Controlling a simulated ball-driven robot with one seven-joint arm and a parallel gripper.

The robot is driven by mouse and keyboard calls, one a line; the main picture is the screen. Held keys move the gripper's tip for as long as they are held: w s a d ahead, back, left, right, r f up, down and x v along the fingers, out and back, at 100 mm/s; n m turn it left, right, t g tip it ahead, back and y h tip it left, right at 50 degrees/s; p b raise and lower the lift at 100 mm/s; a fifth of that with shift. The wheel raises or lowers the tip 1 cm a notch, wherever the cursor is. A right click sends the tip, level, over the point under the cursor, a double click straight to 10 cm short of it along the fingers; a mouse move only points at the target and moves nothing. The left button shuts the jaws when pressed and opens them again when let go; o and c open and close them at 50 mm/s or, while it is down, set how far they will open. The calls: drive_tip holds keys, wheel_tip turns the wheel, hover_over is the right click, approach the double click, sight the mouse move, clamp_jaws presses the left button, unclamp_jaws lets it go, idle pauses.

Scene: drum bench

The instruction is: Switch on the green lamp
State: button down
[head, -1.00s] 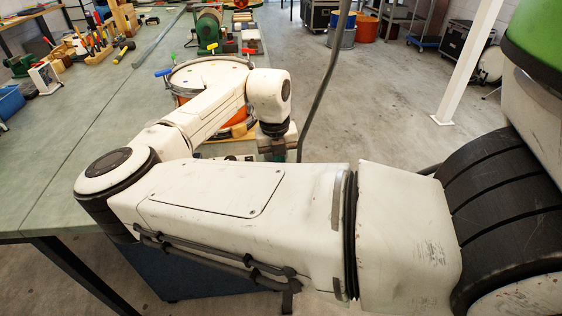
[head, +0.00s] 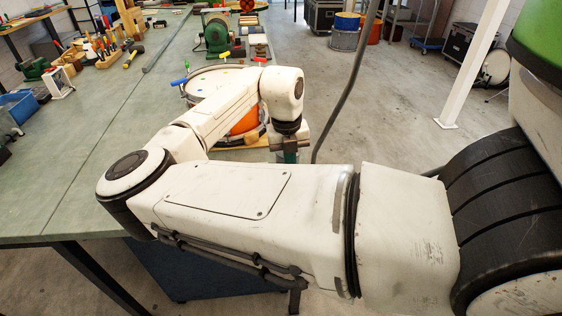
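I cannot make out a green lamp or its switch in the head view. My gripper (head: 289,153) points down at the right edge of the bench, beside the orange drum. Its lower part is hidden behind my own arm, so its fingers and anything between them do not show clearly. The orange drum (head: 246,122) has a pale head and coloured T-handles around its rim, and my arm covers much of it.
The green-topped bench (head: 70,170) is clear at its front left. A green machine (head: 217,38) stands behind the drum. Tools, a hammer (head: 133,58) and a blue bin (head: 18,105) are at the far left. A white post (head: 468,65) stands right of the bench.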

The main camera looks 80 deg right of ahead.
drive_tip(key=shift+d+r+b, duration=0.1)
drive_tip(key=shift+r+b, duration=0.2)
drive_tip(key=shift+r, duration=0.45)
wheel_tip(320, 180, up, 9)
drive_tip(key=s, duration=0.1)
drive_tip(key=shift+d, duration=0.15)
drive_tip(key=shift+s+f, duration=0.1)
drive_tip(key=shift+f, duration=0.05)
